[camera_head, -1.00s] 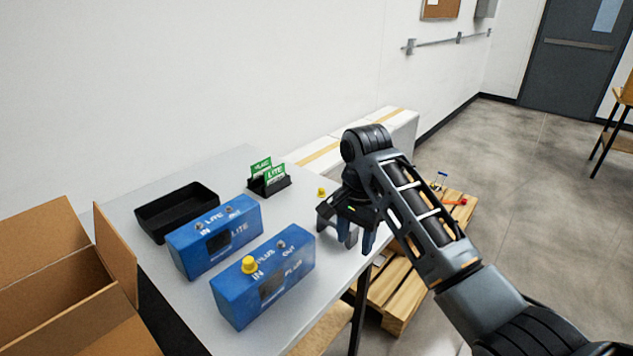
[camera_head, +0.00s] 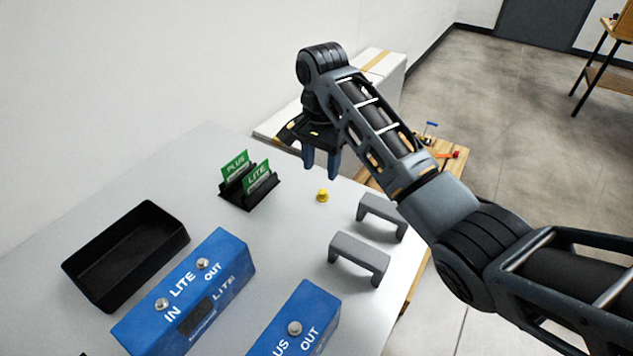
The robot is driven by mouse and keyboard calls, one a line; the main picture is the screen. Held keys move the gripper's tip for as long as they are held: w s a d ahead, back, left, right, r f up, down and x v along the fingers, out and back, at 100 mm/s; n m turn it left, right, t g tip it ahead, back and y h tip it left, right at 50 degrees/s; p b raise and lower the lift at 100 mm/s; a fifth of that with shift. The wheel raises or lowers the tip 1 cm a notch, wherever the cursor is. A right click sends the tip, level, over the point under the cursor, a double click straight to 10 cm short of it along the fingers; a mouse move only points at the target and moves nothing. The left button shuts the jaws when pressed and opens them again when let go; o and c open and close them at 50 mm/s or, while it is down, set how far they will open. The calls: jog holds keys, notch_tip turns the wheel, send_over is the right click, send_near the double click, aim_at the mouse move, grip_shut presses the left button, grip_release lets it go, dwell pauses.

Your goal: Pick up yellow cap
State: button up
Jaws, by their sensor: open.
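A small yellow cap (camera_head: 322,196) lies on the grey table, right of the green card holder. My gripper (camera_head: 321,177) is open and empty, pointing down. In the picture its fingertips appear just above and behind the cap, without visible contact; the exact height gap is hard to tell. The blue LITE box (camera_head: 190,290) and the blue PLUS box (camera_head: 297,325) stand at the front; the PLUS box is cut off by the lower edge, so its IN port is out of view.
A black tray (camera_head: 182,240) sits at the left. The black holder (camera_head: 262,196) carries green PLUS and LITE cards. Two grey bracket-shaped blocks (camera_head: 360,247) (camera_head: 385,205) stand near the table's right edge. Table surface around the cap is clear.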

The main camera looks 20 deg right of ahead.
aim_at(323, 191)
jog(key=f, duration=0.7)
jog(key=shift+d+f, duration=0.15)
jog(key=shift+d, duration=0.15)
jog(key=shift+c, duration=0.4)
grip_shut()
